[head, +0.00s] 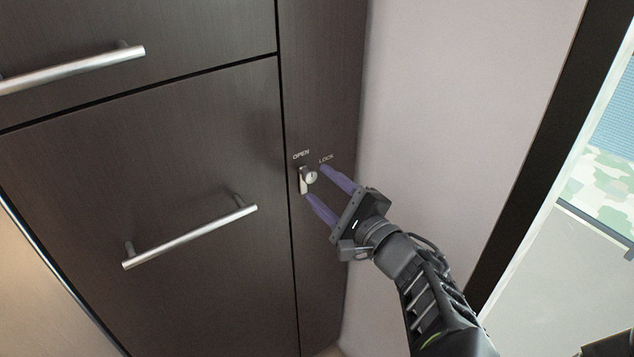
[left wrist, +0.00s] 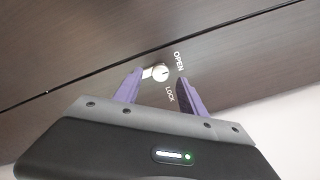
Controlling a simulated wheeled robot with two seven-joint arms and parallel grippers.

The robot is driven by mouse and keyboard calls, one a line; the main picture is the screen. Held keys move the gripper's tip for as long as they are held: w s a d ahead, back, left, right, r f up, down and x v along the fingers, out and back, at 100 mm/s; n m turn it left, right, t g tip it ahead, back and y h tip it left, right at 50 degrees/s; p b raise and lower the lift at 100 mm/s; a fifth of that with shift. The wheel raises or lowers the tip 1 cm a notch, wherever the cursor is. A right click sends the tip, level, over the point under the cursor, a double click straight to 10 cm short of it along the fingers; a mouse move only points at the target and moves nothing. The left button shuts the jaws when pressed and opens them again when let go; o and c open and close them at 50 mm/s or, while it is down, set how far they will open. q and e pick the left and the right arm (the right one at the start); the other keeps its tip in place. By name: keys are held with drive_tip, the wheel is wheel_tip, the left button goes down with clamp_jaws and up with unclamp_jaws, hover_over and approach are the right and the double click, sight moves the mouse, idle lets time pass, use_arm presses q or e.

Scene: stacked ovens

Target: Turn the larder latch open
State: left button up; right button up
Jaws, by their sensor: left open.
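The larder latch (head: 311,177) is a small silver round knob with a short light lever or plate beside it, on a narrow dark panel. The word OPEN is above it and LOCK is to its upper right in the head view. It also shows in the left wrist view (left wrist: 160,72), with the lever on the knob's left. My left gripper (head: 315,182) is open, its purple fingers on either side of the knob; they also show in the left wrist view (left wrist: 160,77). I cannot tell whether they touch it.
A dark drawer or door front with a silver bar handle (head: 190,236) is left of the latch panel. Another bar handle (head: 72,70) is above it. A pale wall (head: 450,110) is to the right, then a dark frame (head: 540,150).

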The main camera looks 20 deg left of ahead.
use_arm(q)
drive_tip(key=v, duration=0.5)
idle(0.3)
drive_tip(key=s+a+f+g+h, duration=0.2)
drive_tip(key=f, duration=0.7)
drive_tip(key=s+a+f+g+h, duration=0.1)
drive_tip(key=s+a+f+g, duration=0.15)
drive_tip(key=f, duration=0.65)
drive_tip(key=s+a+f+g+h, duration=0.2)
drive_tip(key=a+f, duration=0.1)
drive_tip(key=f, duration=0.6)
drive_tip(key=s+d+f+n+g+h, duration=0.2)
drive_tip(key=s+f+n+g+h, duration=0.15)
drive_tip(key=s+f, duration=0.6)
drive_tip(key=s+d+f+n+g+h, duration=0.2)
drive_tip(key=s+d+f+n+h, duration=0.1)
drive_tip(key=s+d+f+h, duration=0.4)
drive_tip(key=w+d+f+n+t+h, duration=0.1)
drive_tip(key=w+d+n+t+h, duration=0.1)
drive_tip(key=d+n, duration=0.6)
drive_tip(key=shift+w+d+f+t+h, duration=0.3)
drive_tip(key=shift+d+t+h, duration=0.35)
drive_tip(key=shift+t+h, duration=0.4)
